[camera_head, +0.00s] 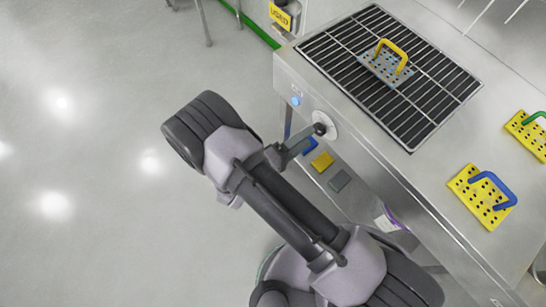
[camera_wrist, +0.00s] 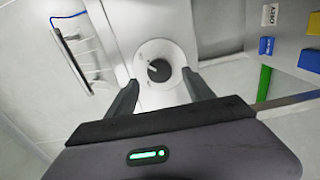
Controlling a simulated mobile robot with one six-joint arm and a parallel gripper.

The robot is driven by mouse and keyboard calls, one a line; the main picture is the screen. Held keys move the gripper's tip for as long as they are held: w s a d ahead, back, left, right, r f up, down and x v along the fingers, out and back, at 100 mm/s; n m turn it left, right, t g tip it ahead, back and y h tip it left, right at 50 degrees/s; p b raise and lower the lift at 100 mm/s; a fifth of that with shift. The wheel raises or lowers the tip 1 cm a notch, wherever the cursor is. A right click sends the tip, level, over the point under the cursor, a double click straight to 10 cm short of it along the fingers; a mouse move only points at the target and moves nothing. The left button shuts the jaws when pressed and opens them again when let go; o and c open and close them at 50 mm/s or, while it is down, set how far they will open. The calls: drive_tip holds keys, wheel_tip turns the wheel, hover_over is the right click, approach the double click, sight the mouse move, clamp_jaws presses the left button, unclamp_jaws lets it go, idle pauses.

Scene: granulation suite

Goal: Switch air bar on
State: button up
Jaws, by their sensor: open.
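A round white dial with a dark knob (camera_head: 320,129) is on the front face of the steel bench. In the wrist view the dark knob (camera_wrist: 159,70) sits at the centre of the white disc, with a small pale mark on it. My gripper (camera_wrist: 160,80) is open, with one finger on each side of the knob. Whether either finger touches it, I cannot tell. In the head view my gripper (camera_head: 300,143) reaches the dial from the left. A slim bar (camera_wrist: 75,55) with a blue cable and prongs shows at the upper left of the wrist view.
A blue round light or button (camera_head: 296,101) is on the panel left of the dial. A black grate (camera_head: 440,90) on the bench bears a plate with a yellow handle (camera_head: 392,52). Yellow plates (camera_head: 470,190) lie to the right. Open floor (camera_head: 90,130) is to the left.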

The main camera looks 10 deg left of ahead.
drive_tip(key=p+v, duration=0.2)
drive_tip(key=v, duration=1.1)
drive_tip(key=w+d+r+m+g, duration=0.1)
drive_tip(key=d+r+m+g, duration=0.3)
drive_tip(key=d+r+g, duration=0.3)
drive_tip(key=w+d+r+m+g, duration=0.2)
drive_tip(key=d+r+m+g, duration=0.25)
drive_tip(key=r+g, duration=0.35)
drive_tip(key=s+d+r+m+t+y, duration=0.3)
drive_tip(key=r+y, duration=0.3)
drive_tip(key=r, duration=0.3)
drive_tip(key=s+d+r+m+t+y, duration=0.3)
drive_tip(key=d+r+y, duration=0.2)
drive_tip(key=r+y, duration=0.2)
drive_tip(key=shift+r+t, duration=0.3)
drive_tip(key=shift+r, duration=0.7)
